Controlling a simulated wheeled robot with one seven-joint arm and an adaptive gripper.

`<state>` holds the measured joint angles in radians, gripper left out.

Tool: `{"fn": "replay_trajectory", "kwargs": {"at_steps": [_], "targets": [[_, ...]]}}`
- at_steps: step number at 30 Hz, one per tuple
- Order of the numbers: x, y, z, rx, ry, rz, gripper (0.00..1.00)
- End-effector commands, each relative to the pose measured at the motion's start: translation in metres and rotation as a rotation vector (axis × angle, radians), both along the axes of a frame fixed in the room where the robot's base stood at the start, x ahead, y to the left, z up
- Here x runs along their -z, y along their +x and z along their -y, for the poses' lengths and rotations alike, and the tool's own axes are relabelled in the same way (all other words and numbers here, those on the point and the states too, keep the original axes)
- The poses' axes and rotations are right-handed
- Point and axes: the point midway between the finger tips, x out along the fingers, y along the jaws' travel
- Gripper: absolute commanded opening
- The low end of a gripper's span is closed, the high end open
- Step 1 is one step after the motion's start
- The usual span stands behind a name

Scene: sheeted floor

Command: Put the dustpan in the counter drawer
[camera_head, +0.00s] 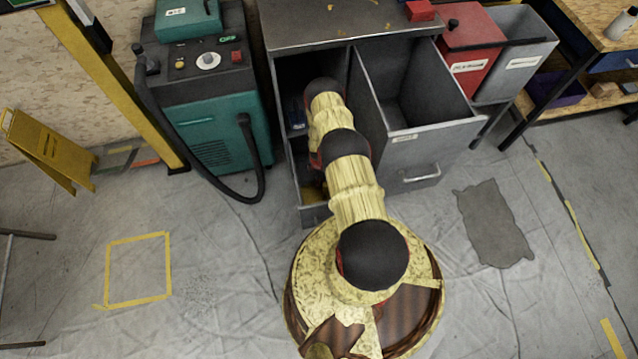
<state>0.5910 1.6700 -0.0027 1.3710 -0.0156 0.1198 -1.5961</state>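The grey metal counter (290,28) stands at the top centre. Its right-hand drawer (440,152) is pulled far out, and the part of its inside that shows looks empty. My arm reaches from the bottom centre to the counter's open left section, just left of this drawer. The arm's far end covers much of that section. My gripper cannot be seen, hidden by the arm or the counter. I cannot pick out a dustpan. A small blue thing (297,112) shows inside the left section, too small to tell what it is.
A teal machine (215,120) with a black hose stands left of the counter. A red bin (470,45) and a grey bin (522,55) stand to the right, near a wooden workbench (590,15). A yellow floor sign (50,150) is far left. The right foreground floor is mostly clear.

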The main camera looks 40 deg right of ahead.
Motion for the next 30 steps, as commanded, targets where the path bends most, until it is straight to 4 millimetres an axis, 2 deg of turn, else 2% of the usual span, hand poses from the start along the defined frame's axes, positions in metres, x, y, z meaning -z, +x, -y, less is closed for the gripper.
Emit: {"fn": "replay_trajectory", "kwargs": {"at_steps": [2, 13, 24, 30], "targets": [[0.0101, 0.0001, 0.0001, 0.0, 0.0, 0.0, 0.0], [0.012, 0.0, 0.0, 0.0, 0.0, 0.0, 0.0], [0.0116, 0.0001, 0.0001, 0.0, 0.0, 0.0, 0.23], [0.0115, 0.0001, 0.0001, 0.0, 0.0, 0.0, 0.23]]}}
